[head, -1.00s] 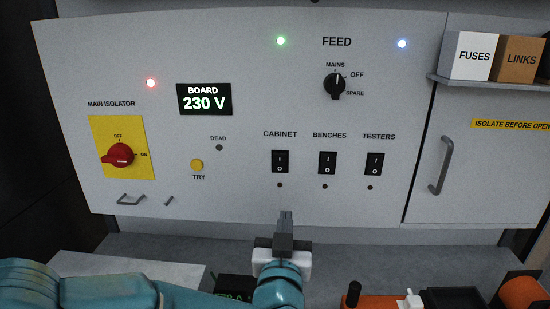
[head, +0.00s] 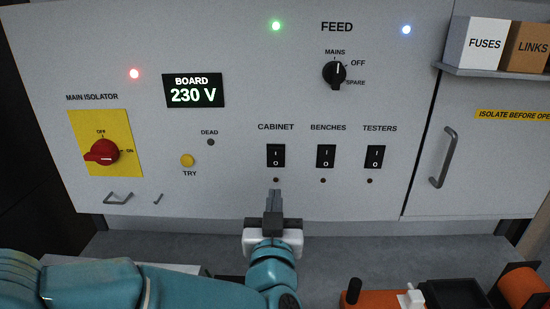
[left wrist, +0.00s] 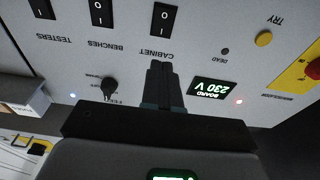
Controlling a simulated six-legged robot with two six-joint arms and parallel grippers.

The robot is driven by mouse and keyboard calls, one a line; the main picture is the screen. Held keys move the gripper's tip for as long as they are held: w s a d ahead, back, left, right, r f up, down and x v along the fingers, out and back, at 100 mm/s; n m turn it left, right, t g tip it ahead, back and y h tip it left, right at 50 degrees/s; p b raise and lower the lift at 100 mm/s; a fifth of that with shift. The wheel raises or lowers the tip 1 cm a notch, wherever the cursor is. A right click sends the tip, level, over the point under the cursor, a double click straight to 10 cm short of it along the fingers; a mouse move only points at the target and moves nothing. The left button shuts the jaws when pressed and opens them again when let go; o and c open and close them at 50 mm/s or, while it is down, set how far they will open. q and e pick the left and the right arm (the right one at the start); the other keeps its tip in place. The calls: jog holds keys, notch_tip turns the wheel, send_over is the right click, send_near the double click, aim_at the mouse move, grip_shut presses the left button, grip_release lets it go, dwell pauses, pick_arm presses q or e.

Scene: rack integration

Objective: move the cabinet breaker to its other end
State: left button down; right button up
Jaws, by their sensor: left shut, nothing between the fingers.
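The cabinet breaker (head: 276,156) is a black rocker switch marked I at the top and O at the bottom, under the CABINET label on the grey panel. A small dark lamp sits below it. My left gripper (head: 274,192) is shut and empty, just below this breaker and pointing up at the panel. In the left wrist view, which is upside down, the shut fingers (left wrist: 160,66) point toward the cabinet breaker (left wrist: 164,18). A gap shows between fingertips and breaker there. I cannot tell which end of the rocker is pressed in. My right gripper is not in view.
The benches breaker (head: 326,156) and testers breaker (head: 375,157) stand to the right. The red main isolator (head: 102,152) and yellow TRY button (head: 187,160) are to the left. The board display (head: 194,91) reads 230 V. A door handle (head: 444,157) juts out at right.

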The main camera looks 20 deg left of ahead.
aim_at(275, 150)
pick_arm(q)
jog(key=p+x, duration=0.5)
jog(key=x, duration=0.7)
jog(key=shift+w+a+r, duration=0.15)
jog(key=shift+a, duration=0.05)
jog(key=shift+w, duration=0.5)
jog(key=shift+s+a, duration=0.1)
jog(key=shift+w+b, duration=0.25)
jog(key=shift+b, duration=0.2)
jog(key=shift+r, duration=0.15)
